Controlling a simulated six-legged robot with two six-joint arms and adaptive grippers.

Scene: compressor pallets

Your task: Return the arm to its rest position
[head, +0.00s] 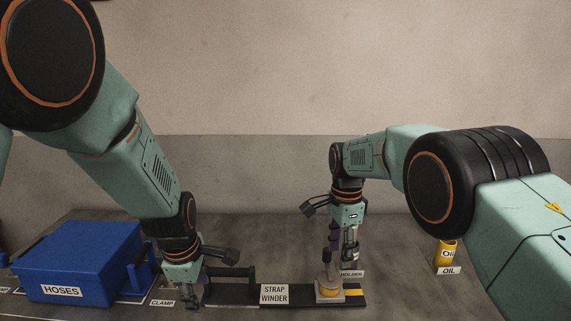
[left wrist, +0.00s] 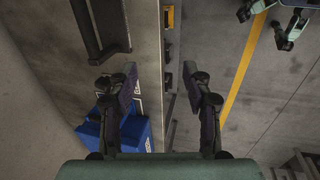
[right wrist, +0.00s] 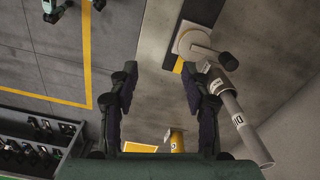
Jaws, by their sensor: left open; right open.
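My left arm comes down from the upper left in the head view. Its gripper (head: 188,290) hangs low between the blue crate and the strap winder (head: 298,296). In the left wrist view my left gripper (left wrist: 159,88) is open, with nothing between its fingers. My right arm reaches in from the right, and its gripper (head: 341,250) points down near the winder's round reel (head: 328,291) and the holder. In the right wrist view my right gripper (right wrist: 159,88) is open and empty. The reel (right wrist: 196,42) and a grey cylinder (right wrist: 240,125) lie beyond its right finger.
The blue crate labelled HOSES (head: 78,262) stands at the left of the bench, near the CLAMP label (head: 162,303). A yellow oil container (head: 446,253) stands at the right. A dark rack (right wrist: 35,135) stands on the floor. Bare bench lies between holder and oil.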

